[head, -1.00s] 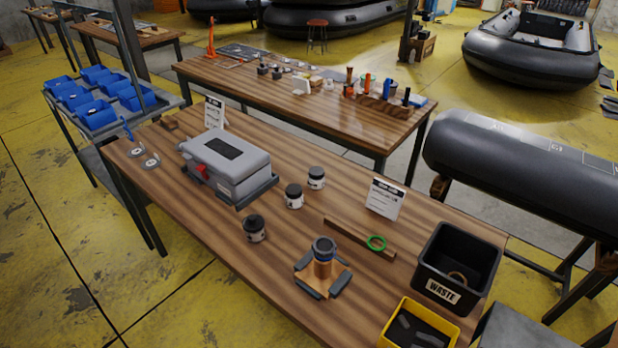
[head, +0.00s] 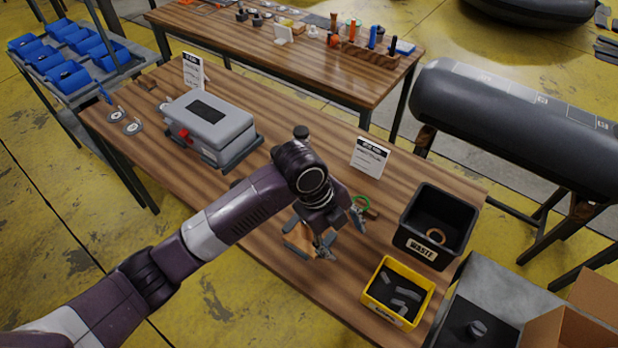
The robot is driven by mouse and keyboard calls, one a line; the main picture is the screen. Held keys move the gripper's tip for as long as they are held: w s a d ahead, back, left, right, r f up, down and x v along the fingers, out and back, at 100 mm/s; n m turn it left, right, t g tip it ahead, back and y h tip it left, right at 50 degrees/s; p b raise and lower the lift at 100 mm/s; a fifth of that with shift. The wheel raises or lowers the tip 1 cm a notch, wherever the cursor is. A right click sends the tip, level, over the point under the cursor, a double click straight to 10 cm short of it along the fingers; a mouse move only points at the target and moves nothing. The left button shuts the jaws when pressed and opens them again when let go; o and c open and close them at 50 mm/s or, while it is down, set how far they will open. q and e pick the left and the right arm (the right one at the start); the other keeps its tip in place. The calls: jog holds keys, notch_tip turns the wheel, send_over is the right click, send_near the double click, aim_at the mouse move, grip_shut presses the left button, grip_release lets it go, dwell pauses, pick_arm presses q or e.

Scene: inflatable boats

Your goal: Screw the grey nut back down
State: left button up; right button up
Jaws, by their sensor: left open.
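My left arm reaches in from the lower left, and its open gripper (head: 342,232) is over the small wooden stand (head: 302,238) on the near workbench. One finger is at the stand's front right, the other farther back to the right near the green ring (head: 359,203). The gripper and wrist hide the upright post on the stand and the grey ring at its top, so I cannot tell whether they touch it. A small grey round piece (head: 478,328) sits on a dark surface at the lower right; I cannot tell what it is. My right gripper is not in view.
A black waste bin (head: 436,218) and a yellow bin (head: 396,293) with grey pieces stand to the right. A grey case (head: 208,120) and a sign card (head: 370,157) are on the bench (head: 200,190). An open cardboard box (head: 568,328) is at the lower right corner.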

pick_arm(q)
jog(key=w+a+r+m+y, duration=0.4)
jog(key=w+a+r+m, duration=0.4)
jog(key=w+m, duration=0.15)
jog(key=shift+n, duration=0.45)
jog(key=f+b, duration=0.7)
jog(key=shift+w+d, duration=0.1)
jog(key=shift+d, duration=0.1)
jog(key=shift+f, duration=1.5)
jog(key=shift+c, duration=0.5)
jog(key=c, duration=1.1)
jog(key=shift+c, duration=0.2)
